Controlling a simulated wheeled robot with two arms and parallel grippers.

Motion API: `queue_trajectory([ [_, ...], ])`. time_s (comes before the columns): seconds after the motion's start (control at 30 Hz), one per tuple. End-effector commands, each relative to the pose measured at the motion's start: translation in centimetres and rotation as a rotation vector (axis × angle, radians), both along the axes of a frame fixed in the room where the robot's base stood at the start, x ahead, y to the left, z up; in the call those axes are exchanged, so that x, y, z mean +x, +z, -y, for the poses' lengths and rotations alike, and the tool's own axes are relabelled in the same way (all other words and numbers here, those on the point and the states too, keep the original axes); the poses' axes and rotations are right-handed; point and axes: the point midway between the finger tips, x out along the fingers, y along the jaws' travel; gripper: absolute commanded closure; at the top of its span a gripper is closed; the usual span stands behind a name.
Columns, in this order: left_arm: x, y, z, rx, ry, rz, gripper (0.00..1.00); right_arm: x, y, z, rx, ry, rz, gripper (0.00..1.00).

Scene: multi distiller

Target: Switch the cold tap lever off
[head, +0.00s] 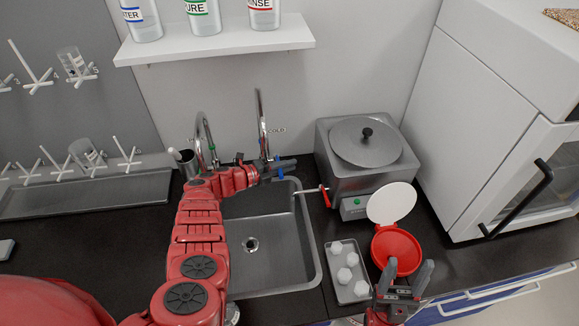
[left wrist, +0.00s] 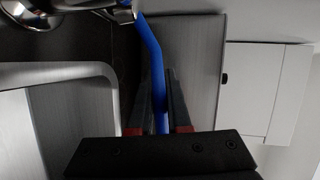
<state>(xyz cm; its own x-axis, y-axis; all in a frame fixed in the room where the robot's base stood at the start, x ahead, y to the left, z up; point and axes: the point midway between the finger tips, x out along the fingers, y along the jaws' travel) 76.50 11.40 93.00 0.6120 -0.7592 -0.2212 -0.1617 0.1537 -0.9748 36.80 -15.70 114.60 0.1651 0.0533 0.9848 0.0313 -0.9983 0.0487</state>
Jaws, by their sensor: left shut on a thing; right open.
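The cold tap (head: 261,125) is the tall chrome spout behind the sink, beside a small COLD label on the wall. Its blue lever (left wrist: 151,45) runs down between the fingers of my left gripper (left wrist: 163,75) in the left wrist view. My left gripper (head: 274,168) is shut on this lever at the back right of the sink in the head view, where little of the lever shows. My right gripper (head: 405,272) is open and empty, at the front right near the red container.
The sink (head: 270,265) lies below my left forearm. Another tap (head: 204,135) with a green lever stands to the left. A grey lidded bath (head: 365,175) is close on the right. A red open container (head: 397,250) and a tray with white pieces (head: 344,293) sit in front.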

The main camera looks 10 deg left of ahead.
Motion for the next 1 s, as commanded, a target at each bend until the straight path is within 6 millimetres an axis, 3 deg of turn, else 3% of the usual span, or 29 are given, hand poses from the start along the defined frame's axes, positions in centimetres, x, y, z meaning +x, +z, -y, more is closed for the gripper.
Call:
queue_trajectory([
  [0.03, 0.0, 0.0, 0.0, 0.0, 0.0, 0.0, 1.0, 0.0, 0.0, 0.0, 0.0, 0.0, 0.0, 0.4],
  [0.07, 0.0, 0.0, 0.0, 0.0, 0.0, 0.0, 0.81, 0.0, 0.0, 0.0, 0.0, 0.0, 0.0, 0.4],
  [0.2, 0.0, 0.0, 0.0, 0.001, 0.0, 0.001, 0.55, 0.0, 0.0, 0.0, 0.0, 0.0, 0.0, 0.4],
  [0.67, -0.6, 0.2, -0.8, 0.0, 0.002, -0.001, 0.54, 0.0, 0.5, 0.0, 0.0, 0.0, 0.0, 0.4],
  [0.77, -1.7, 0.6, -1.8, 0.003, -0.002, -0.001, 0.54, 0.0, 1.0, 0.0, 0.0, 0.0, 0.0, 0.4],
  [1.0, -5.1, 1.5, -6.2, 0.007, -0.001, -0.003, 0.54, 0.0, 1.2, 0.0, 0.0, 0.0, 0.0, 0.4],
])
